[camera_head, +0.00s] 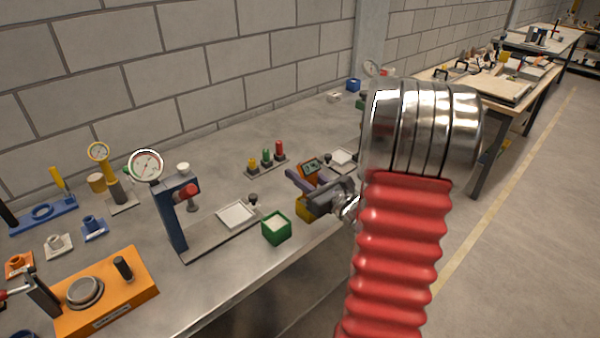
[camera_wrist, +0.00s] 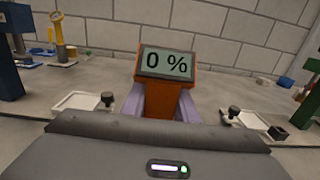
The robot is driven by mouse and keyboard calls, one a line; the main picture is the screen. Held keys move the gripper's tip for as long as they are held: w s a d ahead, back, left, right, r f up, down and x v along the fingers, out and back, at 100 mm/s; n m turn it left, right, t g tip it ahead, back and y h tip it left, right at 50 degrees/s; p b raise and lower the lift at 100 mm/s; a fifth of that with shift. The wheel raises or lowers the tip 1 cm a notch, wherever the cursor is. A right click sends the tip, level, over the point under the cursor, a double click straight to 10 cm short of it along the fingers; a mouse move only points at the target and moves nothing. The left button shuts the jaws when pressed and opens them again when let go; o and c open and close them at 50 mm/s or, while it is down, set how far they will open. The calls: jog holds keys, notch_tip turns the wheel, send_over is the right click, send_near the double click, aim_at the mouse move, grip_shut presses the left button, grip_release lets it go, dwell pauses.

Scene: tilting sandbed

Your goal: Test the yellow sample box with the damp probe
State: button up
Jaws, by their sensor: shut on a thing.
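My gripper (camera_head: 306,186), with purple fingers, is shut on an orange damp probe (camera_wrist: 182,101) with a small screen. The wrist view shows the probe upright between the fingers, its screen (camera_wrist: 166,64) reading "0 %". The head view shows the probe (camera_head: 325,171) near the bench's front edge. A yellow box (camera_head: 303,209) stands on the bench just below my gripper, mostly hidden by it. Whether the probe's lower end touches the box is hidden. In the wrist view, my gripper's body covers the yellow box.
A green box (camera_head: 276,229) with pale contents stands left of the yellow one. A blue gauge stand (camera_head: 172,215) with a white plate (camera_head: 237,215) is farther left. Red, green and yellow pegs (camera_head: 266,158) stand behind. An orange fixture (camera_head: 108,290) sits at front left.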

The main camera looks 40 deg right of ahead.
jog(key=shift+f, duration=0.45)
jog(key=shift+r, duration=0.1)
dwell(2.4)
notch_tip(320, 180, up, 7)
dwell(0.6)
